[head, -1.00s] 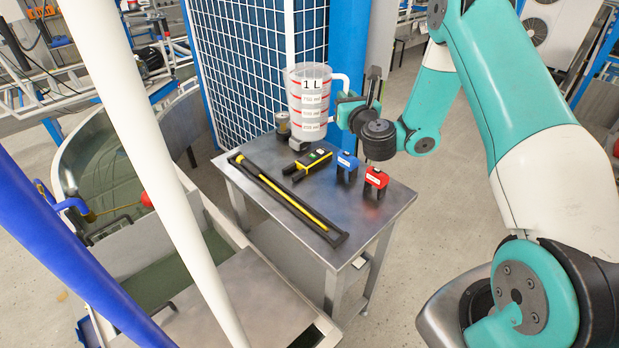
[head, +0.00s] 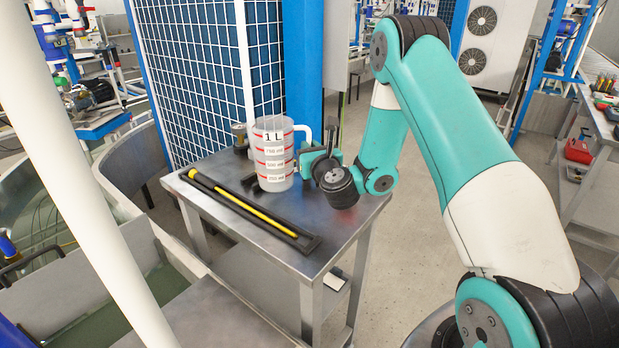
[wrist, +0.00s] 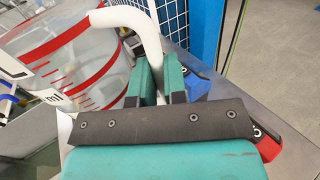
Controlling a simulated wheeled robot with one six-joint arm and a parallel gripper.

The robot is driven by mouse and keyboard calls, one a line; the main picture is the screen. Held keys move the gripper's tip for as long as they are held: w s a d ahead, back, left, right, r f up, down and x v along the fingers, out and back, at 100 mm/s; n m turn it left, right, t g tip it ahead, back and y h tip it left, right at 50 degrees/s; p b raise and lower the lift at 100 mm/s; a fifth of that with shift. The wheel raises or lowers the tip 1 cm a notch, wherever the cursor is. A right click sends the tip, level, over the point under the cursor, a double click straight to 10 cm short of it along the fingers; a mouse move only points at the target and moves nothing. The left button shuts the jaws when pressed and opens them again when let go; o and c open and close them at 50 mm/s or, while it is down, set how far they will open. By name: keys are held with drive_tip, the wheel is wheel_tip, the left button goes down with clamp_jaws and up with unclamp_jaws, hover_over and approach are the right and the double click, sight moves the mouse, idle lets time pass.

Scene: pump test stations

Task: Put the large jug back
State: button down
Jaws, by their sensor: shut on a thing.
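The large jug (head: 274,160) is clear, with a "1 L" label, red lines and a white handle (head: 302,137). It is upright over the left-back part of the metal table (head: 345,232). I cannot tell whether its base touches the tabletop. My gripper (head: 312,158) is shut on the handle, to the right of the jug body. In the wrist view the white handle (wrist: 136,22) runs down between the green fingers (wrist: 160,85), and the jug wall (wrist: 75,55) with red lines fills the left side.
A long black-and-yellow tool (head: 250,208) lies along the table's left edge. A small cylindrical object (head: 239,134) stands behind the jug. A blue block (wrist: 208,80) and a red block (wrist: 268,146) are close beside my gripper. A blue mesh fence (head: 205,75) stands behind the table.

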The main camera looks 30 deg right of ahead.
drive_tip(key=shift+f+b, duration=1.95)
drive_tip(key=shift+f, duration=0.2)
drive_tip(key=shift+f+b, duration=0.25)
drive_tip(key=shift+b, duration=0.05)
drive_tip(key=c, duration=1.2)
unclamp_jaws()
drive_tip(key=shift+o, duration=0.2)
drive_tip(key=shift+r, duration=0.15)
